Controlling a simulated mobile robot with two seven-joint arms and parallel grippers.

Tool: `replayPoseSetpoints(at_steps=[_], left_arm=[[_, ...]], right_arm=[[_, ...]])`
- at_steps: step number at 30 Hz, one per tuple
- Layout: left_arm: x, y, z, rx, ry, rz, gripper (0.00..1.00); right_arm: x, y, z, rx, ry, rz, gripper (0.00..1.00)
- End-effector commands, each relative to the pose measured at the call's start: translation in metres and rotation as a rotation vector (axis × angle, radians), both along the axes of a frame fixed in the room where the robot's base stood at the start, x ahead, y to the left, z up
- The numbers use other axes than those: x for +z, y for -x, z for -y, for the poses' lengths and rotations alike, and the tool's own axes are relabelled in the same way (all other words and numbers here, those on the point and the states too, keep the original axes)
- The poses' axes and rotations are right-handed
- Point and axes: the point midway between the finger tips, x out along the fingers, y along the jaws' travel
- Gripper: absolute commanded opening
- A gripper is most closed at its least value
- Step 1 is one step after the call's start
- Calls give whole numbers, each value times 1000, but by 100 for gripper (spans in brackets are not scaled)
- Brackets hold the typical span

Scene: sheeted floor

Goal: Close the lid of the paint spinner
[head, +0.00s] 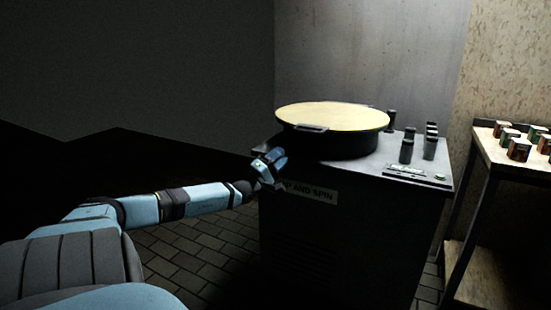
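The paint spinner (345,225) is a dark cabinet with a sign on its front. A round drum sits on top, and a flat cream lid (335,116) lies level across it. A small handle (312,128) is at the lid's near edge. My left gripper (275,158) is in front of the spinner's near left corner, a little below and left of the handle. It appears apart from the handle. Its fingers are small and dark here, so I cannot tell whether they are open. My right gripper is not in view.
Several dark bottles (407,151) stand on the spinner's top right of the drum, near a light panel (416,174). A table (490,150) at the right holds several small paint cans (518,149). Tiled floor (190,245) is clear at the left.

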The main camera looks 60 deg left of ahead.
Motion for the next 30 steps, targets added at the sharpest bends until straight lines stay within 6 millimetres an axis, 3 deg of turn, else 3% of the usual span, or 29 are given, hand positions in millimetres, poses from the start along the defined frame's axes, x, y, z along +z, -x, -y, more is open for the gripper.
replayPoseSetpoints(at_steps=[7,26,30], left_arm=[[-8,14,1,0,0,-1,39],[-9,15,1,-1,1,0,39],[-24,17,11,-28,115,-12,39]], right_arm=[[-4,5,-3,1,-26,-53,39],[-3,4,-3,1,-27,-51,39],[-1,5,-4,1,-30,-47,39]])
